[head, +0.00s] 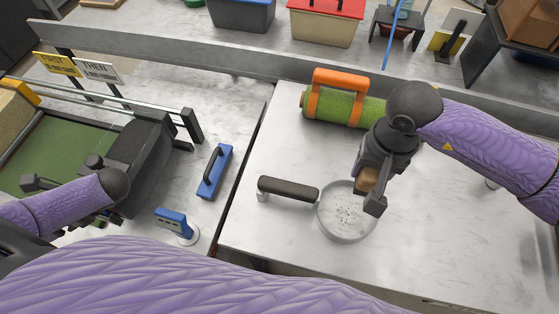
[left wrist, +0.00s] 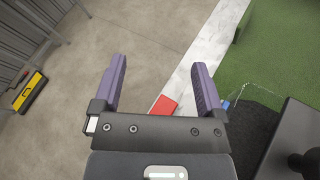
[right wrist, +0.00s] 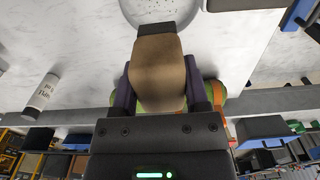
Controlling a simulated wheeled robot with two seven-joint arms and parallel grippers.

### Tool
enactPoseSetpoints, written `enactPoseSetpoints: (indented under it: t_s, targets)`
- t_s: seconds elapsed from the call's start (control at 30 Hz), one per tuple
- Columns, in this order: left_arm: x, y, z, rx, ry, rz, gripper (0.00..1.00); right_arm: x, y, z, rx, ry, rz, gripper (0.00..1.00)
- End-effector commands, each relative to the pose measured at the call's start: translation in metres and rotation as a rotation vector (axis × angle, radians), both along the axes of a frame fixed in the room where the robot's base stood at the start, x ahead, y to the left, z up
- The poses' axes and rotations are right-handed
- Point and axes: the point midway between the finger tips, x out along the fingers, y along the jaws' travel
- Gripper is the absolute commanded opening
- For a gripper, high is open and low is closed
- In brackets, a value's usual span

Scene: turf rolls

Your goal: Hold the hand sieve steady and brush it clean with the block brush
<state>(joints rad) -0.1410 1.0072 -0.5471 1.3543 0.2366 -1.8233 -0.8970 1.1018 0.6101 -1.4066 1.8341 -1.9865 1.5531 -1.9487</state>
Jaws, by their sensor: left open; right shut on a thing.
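The hand sieve, a round pale pan (head: 343,215) with dark specks in it and a dark handle (head: 288,188) pointing left, lies on the right-hand white table. Its rim shows at the top of the right wrist view (right wrist: 158,12). My right gripper (head: 370,192) is shut on the block brush, a tan block (head: 366,179) that also fills the middle of the right wrist view (right wrist: 158,72). The brush is over the sieve's upper right rim; I cannot tell whether they touch. My left gripper (left wrist: 160,75) is open and empty, well left of the sieve.
A green turf roll with orange straps (head: 350,106) lies behind the sieve. A blue float with a dark handle (head: 215,172) and a blue-handled tool (head: 174,225) lie left of the table gap. Bins stand along the back.

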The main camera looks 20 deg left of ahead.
Motion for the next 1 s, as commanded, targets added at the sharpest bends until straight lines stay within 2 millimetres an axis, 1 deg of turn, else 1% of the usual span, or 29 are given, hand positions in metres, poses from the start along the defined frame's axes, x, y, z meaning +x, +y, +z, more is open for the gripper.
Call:
enactPoseSetpoints:
  t_s: [0.03, 0.07, 0.1, 0.17, 0.2, 0.23, 0.27, 0.3, 0.37, 0.4, 0.47, 0.5, 0.57, 0.6, 0.67, 0.7, 0.77, 0.8, 0.87, 0.9, 1.0]
  targets:
    - [0.01, 0.02, 0.024, 0.084, -0.003, 0.004, 0.91, 0.0, 0.0, 0.0, 0.0, 0.0, 0.0, 0.11]
    - [0.014, 0.03, 0.038, 0.132, -0.004, 0.009, 0.91, 0.0, 0.0, 0.0, 0.0, 0.0, 0.0, 0.11]
    - [0.021, 0.042, 0.057, 0.189, -0.01, 0.013, 0.91, 0.0, 0.0, 0.0, 0.0, 0.0, 0.0, 0.11]
    - [0.034, 0.058, 0.083, 0.259, -0.029, 0.012, 0.91, 0.0, 0.0, 0.0, 0.0, 0.0, 0.0, 0.11]
    - [0.044, 0.067, 0.099, 0.293, -0.052, 0.003, 0.91, 0.0, 0.0, 0.0, 0.0, 0.0, 0.0, 0.11]
    - [0.057, 0.071, 0.109, 0.3, -0.084, -0.013, 0.91, 0.0, 0.0, 0.0, 0.0, 0.0, 0.0, 0.11]
    - [0.073, 0.069, 0.11, 0.275, -0.126, -0.041, 0.91, 0.0, 0.0, 0.0, 0.0, 0.0, 0.0, 0.11]
    - [0.09, 0.054, 0.097, 0.209, -0.17, -0.069, 0.91, 0.0, 0.0, 0.0, 0.0, 0.0, 0.0, 0.11]
    - [0.105, 0.03, 0.075, 0.116, -0.211, -0.087, 0.91, 0.0, 0.0, 0.0, 0.0, 0.0, 0.0, 0.11]
    - [0.114, 0.013, 0.061, 0.056, -0.235, -0.096, 0.91, 0.0, 0.0, 0.0, 0.0, 0.0, 0.0, 0.11]
    - [0.127, -0.016, 0.041, -0.038, -0.27, -0.105, 0.91, 0.0, 0.0, 0.0, 0.0, 0.0, 0.0, 0.11]
    - [0.136, -0.038, 0.029, -0.106, -0.294, -0.111, 0.91, 0.0, 0.0, 0.0, 0.0, 0.0, 0.0, 0.11]
    - [0.15, -0.075, 0.012, -0.213, -0.333, -0.123, 0.91, 0.0, 0.0, 0.0, 0.0, 0.0, 0.0, 0.11]
    - [0.161, -0.103, 0.003, -0.291, -0.36, -0.134, 0.91, 0.0, 0.0, 0.0, 0.0, 0.0, 0.0, 0.11]
    - [0.177, -0.148, -0.007, -0.413, -0.399, -0.152, 0.91, 0.0, 0.0, 0.0, 0.0, 0.0, 0.0, 0.11]
    - [0.187, -0.18, -0.011, -0.496, -0.425, -0.165, 0.91, 0.0, 0.0, 0.0, 0.0, 0.0, 0.0, 0.11]
    - [0.2, -0.228, -0.012, -0.62, -0.46, -0.186, 0.91, 0.0, 0.0, 0.0, 0.0, 0.0, 0.0, 0.11]
    - [0.208, -0.258, -0.01, -0.7, -0.48, -0.2, 0.91, 0.0, 0.0, 0.0, 0.0, 0.0, 0.0, 0.11]
    - [0.216, -0.299, -0.004, -0.807, -0.504, -0.223, 0.91, 0.0, 0.0, 0.0, 0.0, 0.0, 0.0, 0.11]
    - [0.221, -0.323, 0.002, -0.87, -0.52, -0.238, 0.91, 0.0, 0.0, 0.0, 0.0, 0.0, 0.0, 0.11]
    - [0.227, -0.369, 0.016, -0.993, -0.542, -0.267, 0.91, 0.0, 0.0, 0.0, 0.0, 0.0, 0.0, 0.11]
